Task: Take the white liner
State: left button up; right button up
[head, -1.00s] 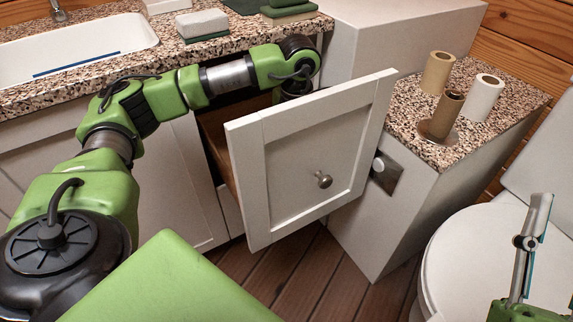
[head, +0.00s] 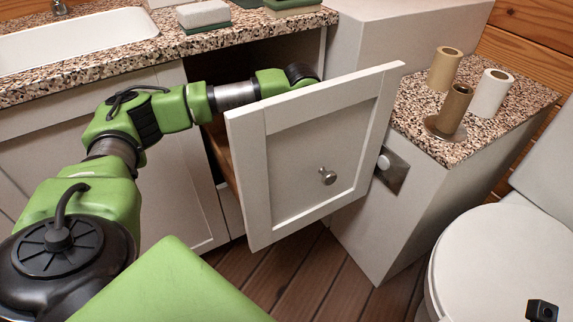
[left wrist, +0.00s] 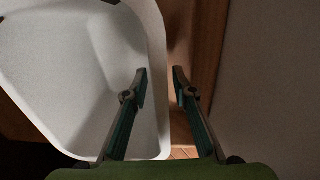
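The white liner (left wrist: 100,60) fills the left of the left wrist view as an open, hollow bin with a rounded rim. My left gripper (left wrist: 160,74) is open. Its left finger is over the liner's inside and its right finger is outside, with the liner's right wall between them; I cannot tell whether either touches it. In the head view my left arm reaches down behind the white pull-out front (head: 315,150), which hides the gripper and the liner. Only a small black part, probably of my right arm, shows at the bottom right corner.
The pull-out stands open below the speckled counter (head: 80,65), which holds a sink (head: 70,35) and a soap-like block (head: 203,14). At right, a ledge (head: 440,150) carries paper rolls (head: 490,93) and cardboard tubes. A toilet (head: 500,260) stands at far right.

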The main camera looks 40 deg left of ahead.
pick_arm(q)
notch_tip(320, 180, down, 3)
jog(key=shift+b, duration=0.35)
jog(key=shift+r, duration=0.1)
grip_shut()
